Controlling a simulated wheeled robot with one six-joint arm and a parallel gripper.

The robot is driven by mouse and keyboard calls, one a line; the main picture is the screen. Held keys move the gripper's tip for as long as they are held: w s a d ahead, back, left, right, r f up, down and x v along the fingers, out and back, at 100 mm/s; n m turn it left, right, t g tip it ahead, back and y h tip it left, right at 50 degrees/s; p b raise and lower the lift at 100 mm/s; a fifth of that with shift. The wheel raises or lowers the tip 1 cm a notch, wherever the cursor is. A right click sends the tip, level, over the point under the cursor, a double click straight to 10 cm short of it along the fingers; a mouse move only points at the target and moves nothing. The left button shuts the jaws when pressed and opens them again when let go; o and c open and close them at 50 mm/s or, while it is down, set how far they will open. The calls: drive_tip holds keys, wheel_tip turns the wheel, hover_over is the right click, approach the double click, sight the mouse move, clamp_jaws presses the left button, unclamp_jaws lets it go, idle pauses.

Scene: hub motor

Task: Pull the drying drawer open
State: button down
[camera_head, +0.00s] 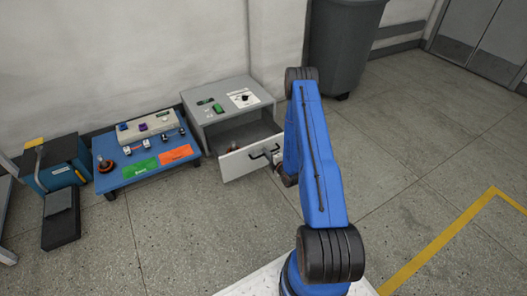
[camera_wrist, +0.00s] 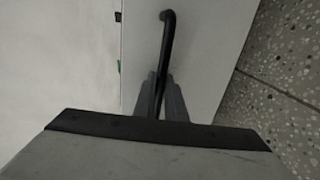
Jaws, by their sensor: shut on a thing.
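The drying drawer (camera_head: 243,163) is the white-fronted drawer of a grey cabinet (camera_head: 213,96) by the wall. It stands pulled out, and its dark inside shows from above in the head view. Its black bar handle (camera_head: 262,153) is on the front face. In the wrist view the handle (camera_wrist: 167,45) runs down between the fingers of my gripper (camera_wrist: 160,95), which are shut on it. The drawer front (camera_wrist: 195,50) fills the upper middle of that view. In the head view my gripper is mostly hidden behind my blue arm.
A blue bench (camera_head: 125,178) with a device, small parts and green and orange labels stands left of the cabinet. A teal box (camera_head: 62,178) and a black block (camera_head: 61,218) are farther left. A dark bin (camera_head: 340,45) stands behind. The floor in front is clear.

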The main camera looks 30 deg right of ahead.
drive_tip(key=shift+s, duration=0.3)
drive_tip(key=c, duration=2.1)
unclamp_jaws()
drive_tip(key=v, duration=1.7)
drive_tip(key=shift+s, duration=0.2)
